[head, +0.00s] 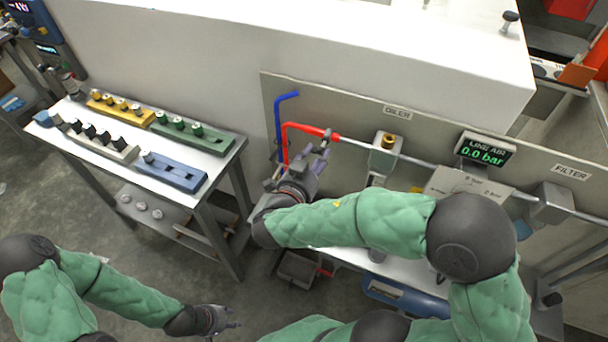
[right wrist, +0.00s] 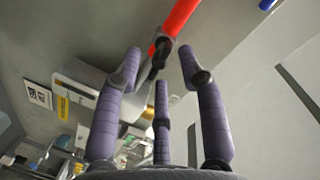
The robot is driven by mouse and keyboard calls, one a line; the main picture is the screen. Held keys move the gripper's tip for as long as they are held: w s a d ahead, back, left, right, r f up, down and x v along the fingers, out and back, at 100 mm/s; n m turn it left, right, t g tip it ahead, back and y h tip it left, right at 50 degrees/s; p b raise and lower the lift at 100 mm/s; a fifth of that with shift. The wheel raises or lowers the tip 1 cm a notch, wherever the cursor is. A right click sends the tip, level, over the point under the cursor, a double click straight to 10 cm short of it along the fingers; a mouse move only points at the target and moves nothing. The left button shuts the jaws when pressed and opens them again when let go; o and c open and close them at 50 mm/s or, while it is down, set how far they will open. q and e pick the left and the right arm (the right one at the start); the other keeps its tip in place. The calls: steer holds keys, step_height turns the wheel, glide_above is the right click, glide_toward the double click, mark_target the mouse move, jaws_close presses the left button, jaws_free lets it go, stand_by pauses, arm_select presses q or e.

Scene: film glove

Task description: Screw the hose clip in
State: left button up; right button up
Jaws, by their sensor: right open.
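A red hose (head: 303,127) bends in front of the grey wall panel, with its right end at the horizontal metal pipe (head: 356,142). In the right wrist view the red hose (right wrist: 181,17) ends in a dark fitting (right wrist: 158,55), which may be the hose clip; I cannot tell for certain. My right gripper (head: 322,150) is just below the hose end. Its three purple fingers (right wrist: 160,75) are spread, with the dark fitting showing beyond and between their tips, and nothing is gripped. My left gripper (head: 228,322) hangs low over the floor; its finger opening is too small to judge.
A blue hose (head: 278,115) runs beside the red one. The oiler (head: 383,155) and pressure display (head: 485,150) sit along the pipe to the right. A side table (head: 228,160) at left holds yellow, grey, green and blue racks. Floor between the arms is mostly clear.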

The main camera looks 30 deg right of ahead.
steer(key=v, duration=0.9)
stand_by(0.4)
steer(key=s+f+n+g+y+p, duration=0.1)
steer(key=s+f+n+g+y, duration=0.3)
steer(key=f, duration=0.5)
steer(key=s+f+n+g+y+p, duration=0.25)
steer(key=f+n+g, duration=0.25)
steer(key=f, duration=0.4)
steer(key=s+a+f+n+g+y+p, duration=0.1)
steer(key=s+a+f+n+g+y, duration=0.2)
steer(key=s+a+f+g+y, duration=0.35)
steer(key=w+a+f+t+y+p, duration=0.1)
steer(key=f+t, duration=0.1)
steer(key=f, duration=0.2)
steer(key=w+a+f+n+t+y+p, duration=0.1)
steer(key=w+a+f+t+y+p, duration=0.1)
steer(key=f, duration=0.3)
steer(key=shift+w+t+y, duration=0.15)
steer(key=shift+t+y, duration=0.15)
steer(key=shift+t, duration=0.35)
